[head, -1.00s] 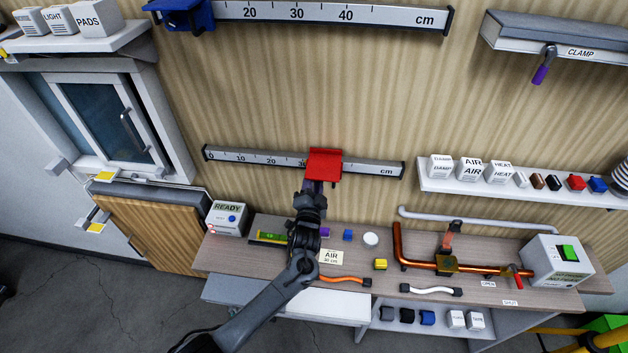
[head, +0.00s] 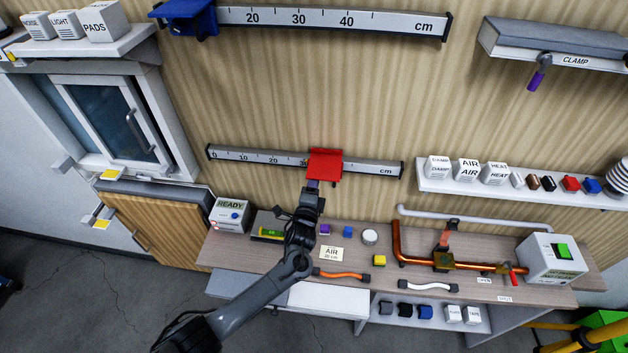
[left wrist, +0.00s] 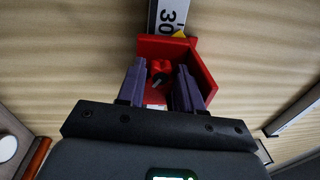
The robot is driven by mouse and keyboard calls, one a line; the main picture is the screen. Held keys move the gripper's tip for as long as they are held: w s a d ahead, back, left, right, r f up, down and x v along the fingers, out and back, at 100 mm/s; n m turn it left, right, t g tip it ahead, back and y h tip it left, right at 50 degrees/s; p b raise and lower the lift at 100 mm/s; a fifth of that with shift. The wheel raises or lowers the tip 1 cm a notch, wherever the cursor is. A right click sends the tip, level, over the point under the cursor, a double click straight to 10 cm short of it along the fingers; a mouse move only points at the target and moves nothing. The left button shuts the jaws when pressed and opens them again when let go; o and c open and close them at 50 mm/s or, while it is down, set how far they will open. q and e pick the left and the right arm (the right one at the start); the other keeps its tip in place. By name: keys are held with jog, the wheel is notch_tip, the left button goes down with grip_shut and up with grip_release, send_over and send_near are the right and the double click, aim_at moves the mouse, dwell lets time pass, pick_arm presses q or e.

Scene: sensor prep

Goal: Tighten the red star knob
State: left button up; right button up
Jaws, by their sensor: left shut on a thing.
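The red slider (head: 325,166) sits on the lower wall rail (head: 258,159), just right of the 30 mark. The red star knob (left wrist: 160,67) shows in the left wrist view on the front of the slider, between the two purple fingers. My left gripper (head: 313,185) reaches up to the underside of the slider. In the left wrist view its fingers (left wrist: 161,84) are shut on the star knob, and their tips partly hide its sides. In the head view the knob is hidden. My right gripper is not in view.
Below the rail, the workbench (head: 345,276) holds a READY box (head: 230,213), an AIR 30 cm card (head: 331,254), small coloured blocks, hoses and a copper pipe (head: 400,245). A shelf of labelled boxes (head: 515,189) is at right. The wall around the slider is clear.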

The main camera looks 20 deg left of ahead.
pick_arm(q)
jog(key=shift+r, duration=0.2)
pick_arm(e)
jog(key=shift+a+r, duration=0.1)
pick_arm(q)
jog(key=o, duration=1)
jog(key=shift+d+r, duration=0.1)
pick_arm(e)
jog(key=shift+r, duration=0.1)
